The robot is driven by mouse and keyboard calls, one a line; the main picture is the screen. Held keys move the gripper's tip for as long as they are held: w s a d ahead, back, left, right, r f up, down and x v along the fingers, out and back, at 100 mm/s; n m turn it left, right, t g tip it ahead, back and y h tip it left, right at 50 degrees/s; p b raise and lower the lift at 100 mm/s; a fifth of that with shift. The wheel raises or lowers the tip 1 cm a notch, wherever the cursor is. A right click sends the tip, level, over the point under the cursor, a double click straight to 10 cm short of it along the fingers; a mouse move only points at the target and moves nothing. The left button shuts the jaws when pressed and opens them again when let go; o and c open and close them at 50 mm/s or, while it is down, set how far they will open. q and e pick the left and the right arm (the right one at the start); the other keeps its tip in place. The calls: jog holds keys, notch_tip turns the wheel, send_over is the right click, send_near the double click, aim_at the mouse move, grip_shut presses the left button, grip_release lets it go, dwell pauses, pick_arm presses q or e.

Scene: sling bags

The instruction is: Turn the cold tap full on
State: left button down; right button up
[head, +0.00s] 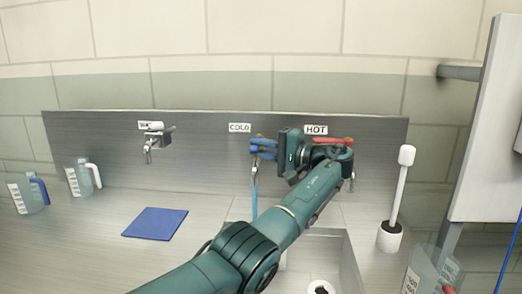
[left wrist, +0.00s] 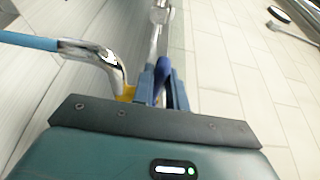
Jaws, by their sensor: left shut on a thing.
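The cold tap, under the COLD label (head: 240,128), has a blue lever handle (left wrist: 160,77). Its chrome spout (left wrist: 108,60) shows in the left wrist view, with a blue stream of water (left wrist: 30,41) coming from it. In the head view the stream (head: 254,203) falls toward the sink. My left gripper (head: 264,148) is shut on the blue handle at the back panel; its fingers also show in the left wrist view (left wrist: 163,92). The fingers and wrist hide part of the handle. My right gripper is not in view.
The red hot tap handle (head: 335,141) is just right of my left wrist. Another tap (head: 155,138) is at the left. A blue mat (head: 155,223), jugs (head: 83,177) and a white brush in a holder (head: 390,236) stand around. The sink (head: 345,262) is partly behind my arm.

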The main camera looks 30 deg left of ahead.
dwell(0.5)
pick_arm(q)
jog(key=c, duration=1.4)
grip_release()
